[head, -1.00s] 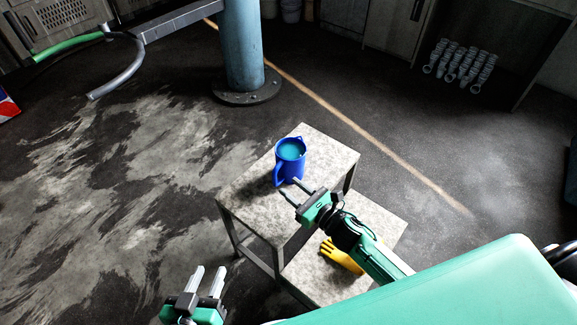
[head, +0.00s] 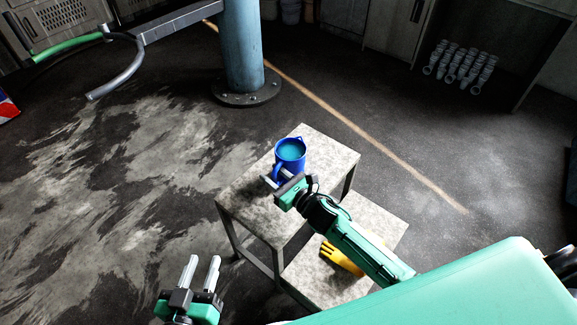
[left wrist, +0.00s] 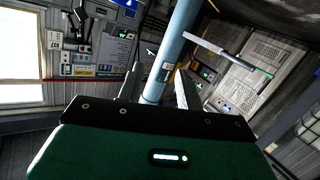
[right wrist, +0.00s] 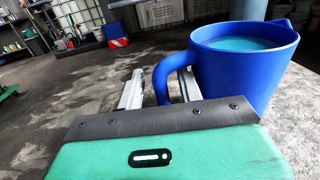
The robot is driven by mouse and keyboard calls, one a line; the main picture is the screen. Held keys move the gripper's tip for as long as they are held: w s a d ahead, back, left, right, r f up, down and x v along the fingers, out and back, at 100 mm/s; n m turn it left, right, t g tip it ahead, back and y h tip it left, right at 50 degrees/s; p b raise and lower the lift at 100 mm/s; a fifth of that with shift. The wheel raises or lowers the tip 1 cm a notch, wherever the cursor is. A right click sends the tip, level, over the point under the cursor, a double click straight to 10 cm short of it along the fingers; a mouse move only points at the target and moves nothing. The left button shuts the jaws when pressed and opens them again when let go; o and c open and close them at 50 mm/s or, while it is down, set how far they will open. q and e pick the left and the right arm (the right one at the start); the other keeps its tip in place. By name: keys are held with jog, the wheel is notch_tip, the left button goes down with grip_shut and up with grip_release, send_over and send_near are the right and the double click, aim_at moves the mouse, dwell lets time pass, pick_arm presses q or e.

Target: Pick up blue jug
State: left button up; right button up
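The blue jug (head: 291,150) stands upright on the upper top of a small grey stepped table (head: 245,200), with teal contents showing inside. Its handle is on the near-left side. My right gripper (head: 273,179) is at the handle, fingers apart. In the right wrist view, the handle of the jug (right wrist: 243,65) appears between the two fingers (right wrist: 160,88), with a gap to the left finger; I cannot tell whether the right finger touches it. My left gripper (head: 203,273) is open and empty, left of the table, well away from the jug.
A yellow glove-like item (head: 341,258) lies on the lower step. A blue column (head: 243,50) rises from the floor behind the table. The floor left of the table is clear.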

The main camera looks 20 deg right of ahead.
grip_shut()
jog(key=shift+r, duration=0.1)
